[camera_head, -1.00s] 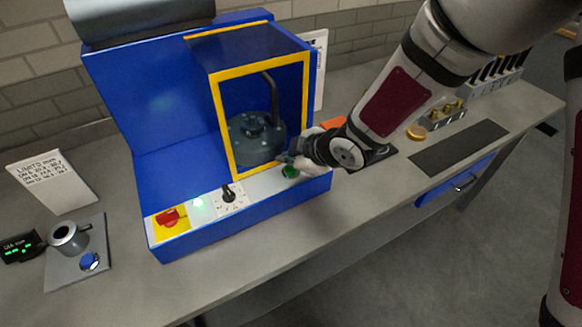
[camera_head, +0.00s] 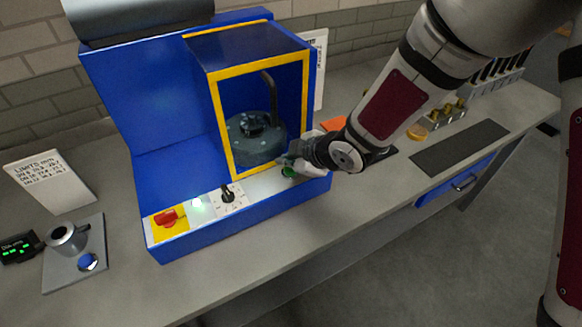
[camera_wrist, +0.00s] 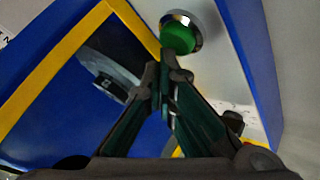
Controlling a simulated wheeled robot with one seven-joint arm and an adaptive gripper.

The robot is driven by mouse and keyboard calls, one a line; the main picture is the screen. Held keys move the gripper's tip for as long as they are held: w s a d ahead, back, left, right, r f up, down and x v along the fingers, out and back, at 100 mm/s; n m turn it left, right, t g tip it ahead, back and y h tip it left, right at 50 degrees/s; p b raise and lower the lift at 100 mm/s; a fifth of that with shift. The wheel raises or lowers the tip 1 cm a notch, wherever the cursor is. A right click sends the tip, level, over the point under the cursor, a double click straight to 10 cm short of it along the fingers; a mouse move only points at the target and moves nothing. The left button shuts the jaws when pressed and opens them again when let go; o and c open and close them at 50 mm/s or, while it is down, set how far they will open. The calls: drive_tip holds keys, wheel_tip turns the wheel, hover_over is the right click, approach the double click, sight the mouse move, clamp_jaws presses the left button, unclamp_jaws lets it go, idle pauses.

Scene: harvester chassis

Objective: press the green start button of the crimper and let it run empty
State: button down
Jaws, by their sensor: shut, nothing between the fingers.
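The blue crimper (camera_head: 150,110) stands on the bench with a yellow-framed guard around its dark round die head (camera_head: 255,140). The green start button (camera_head: 289,171) is at the right end of its white front panel, partly hidden by my gripper in the head view. In the wrist view the green button (camera_wrist: 180,36) sits in a chrome ring, just beyond my fingertips. My gripper (camera_head: 284,162) is shut and empty, its tips close to the button. In the wrist view the gripper (camera_wrist: 166,62) tips appear just short of the button; I cannot tell if they touch.
The panel also holds a red switch on yellow (camera_head: 167,219), a lit lamp (camera_head: 197,203) and a black selector knob (camera_head: 228,192). A limits card (camera_head: 50,182) and a gauge (camera_head: 68,238) stand at left. Brass fittings (camera_head: 440,113) and a dark mat (camera_head: 460,147) lie at right.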

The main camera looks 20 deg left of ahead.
sight(289, 170)
drive_tip(key=shift+f, duration=0.55)
idle(0.7)
drive_tip(key=shift+r, duration=0.95)
drive_tip(key=shift+r, duration=0.1)
drive_tip(key=shift+r+p, duration=0.9)
drive_tip(key=shift+r, duration=1.5)
